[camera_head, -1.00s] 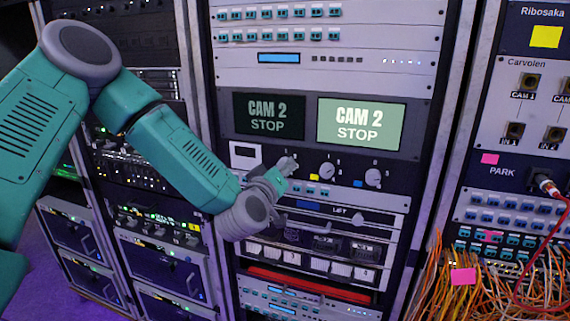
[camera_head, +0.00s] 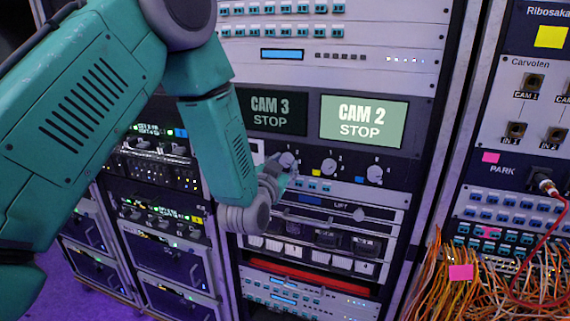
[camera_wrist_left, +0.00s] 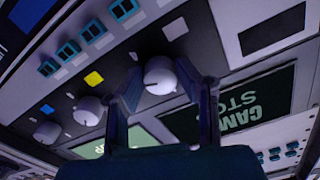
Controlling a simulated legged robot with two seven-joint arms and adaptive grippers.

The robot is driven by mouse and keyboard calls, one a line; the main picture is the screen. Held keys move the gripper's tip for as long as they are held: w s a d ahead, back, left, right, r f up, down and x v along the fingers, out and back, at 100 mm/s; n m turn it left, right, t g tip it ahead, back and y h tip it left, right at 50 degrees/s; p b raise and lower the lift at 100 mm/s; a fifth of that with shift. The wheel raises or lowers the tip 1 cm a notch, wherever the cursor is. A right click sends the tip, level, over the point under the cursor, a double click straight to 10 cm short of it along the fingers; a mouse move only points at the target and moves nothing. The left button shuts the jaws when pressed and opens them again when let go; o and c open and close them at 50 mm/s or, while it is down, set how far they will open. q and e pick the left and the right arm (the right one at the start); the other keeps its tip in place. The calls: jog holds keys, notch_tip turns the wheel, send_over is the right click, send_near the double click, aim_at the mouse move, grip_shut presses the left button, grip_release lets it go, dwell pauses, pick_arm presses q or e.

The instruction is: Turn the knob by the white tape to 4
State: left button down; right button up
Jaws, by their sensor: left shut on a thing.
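The leftmost of three white round knobs (camera_wrist_left: 160,76) sits between the two fingers of my left gripper (camera_wrist_left: 167,92) in the left wrist view. A small white tape patch (camera_wrist_left: 133,56) shows beside this knob. In the head view my left gripper (camera_head: 282,170) is at the knob row, shut on that knob and partly covering it. The dark left screen (camera_head: 273,111) reads CAM 3 STOP. The lit green right screen (camera_head: 363,122) reads CAM 2 STOP. The scale around the held knob is too small to read. My right gripper is not in view.
A middle knob (camera_head: 328,167) has yellow tape (camera_head: 316,172) beside it, and a right knob (camera_head: 375,174) has blue tape (camera_head: 358,180). A slider panel (camera_head: 340,206) lies just below. Orange cables (camera_head: 425,285) and a red cable hang at the right.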

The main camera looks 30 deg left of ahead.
pick_arm(q)
jog(key=m, duration=0.3)
jog(key=shift+w+r+m, duration=0.15)
jog(key=shift+r+m, duration=0.2)
jog(key=shift+m, duration=0.05)
jog(key=m+b, duration=0.1)
jog(key=m, duration=0.3)
jog(key=shift+f+m, duration=0.1)
jog(key=shift+m, duration=0.3)
jog(key=c, duration=1.5)
grip_release()
jog(key=o, duration=0.3)
jog(key=shift+d+f, duration=0.1)
jog(key=shift+f, duration=0.05)
